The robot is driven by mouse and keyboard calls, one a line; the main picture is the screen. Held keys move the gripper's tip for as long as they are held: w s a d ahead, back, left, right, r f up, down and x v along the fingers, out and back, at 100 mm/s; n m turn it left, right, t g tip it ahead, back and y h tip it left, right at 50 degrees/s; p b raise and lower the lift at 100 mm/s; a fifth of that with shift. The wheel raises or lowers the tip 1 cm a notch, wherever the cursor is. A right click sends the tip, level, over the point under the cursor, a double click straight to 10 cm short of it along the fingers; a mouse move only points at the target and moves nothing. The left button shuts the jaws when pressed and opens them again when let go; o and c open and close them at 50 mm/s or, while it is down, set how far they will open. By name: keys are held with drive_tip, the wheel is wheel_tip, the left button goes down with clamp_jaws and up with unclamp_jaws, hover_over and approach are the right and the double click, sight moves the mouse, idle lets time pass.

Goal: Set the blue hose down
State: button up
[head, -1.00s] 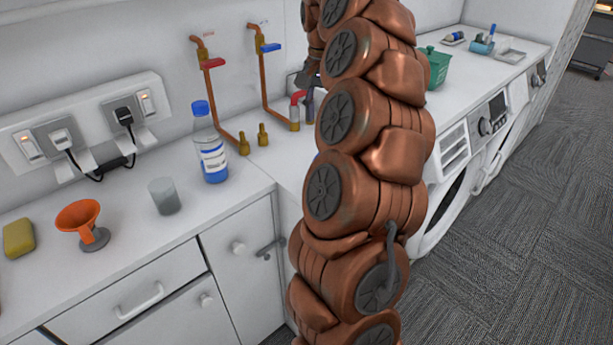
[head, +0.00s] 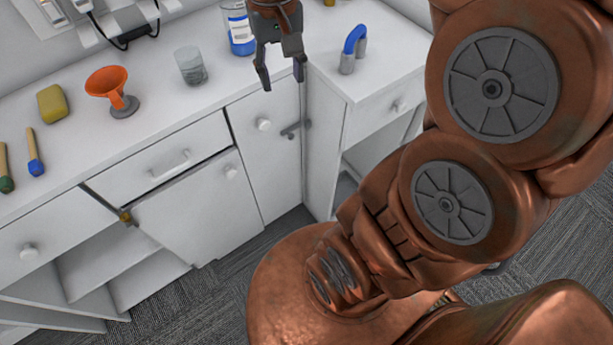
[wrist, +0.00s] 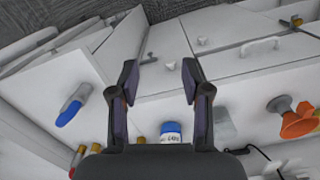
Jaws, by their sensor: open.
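The blue hose (head: 355,41) is a short bent piece with grey ends. It stands on the white counter near the corner, its bend up. It also shows at the left in the wrist view (wrist: 71,108). My gripper (head: 281,76) is open and empty, to the left of the hose and apart from it, over the counter's front edge by the bottle. In the wrist view the two fingers (wrist: 159,72) are spread with nothing between them.
A water bottle (head: 238,28) stands close behind my gripper. A cloudy glass (head: 190,66), an orange funnel (head: 110,88) and a yellow sponge (head: 52,104) stand further left. Blue and green tipped sticks (head: 34,152) lie at far left. Counter around the hose is clear.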

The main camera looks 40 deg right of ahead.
drive_tip(key=s+a+f+n, duration=0.1)
drive_tip(key=s+a+f, duration=0.1)
drive_tip(key=s, duration=0.3)
drive_tip(key=s+a+f+n, duration=0.1)
drive_tip(key=s+a+f, duration=0.1)
drive_tip(key=s+f, duration=0.2)
drive_tip(key=s+a+f+n+g, duration=0.1)
drive_tip(key=s+a+f, duration=0.1)
drive_tip(key=s, duration=0.4)
drive_tip(key=shift+s+a+f, duration=0.3)
drive_tip(key=shift+s+f, duration=0.05)
drive_tip(key=shift+f, duration=0.4)
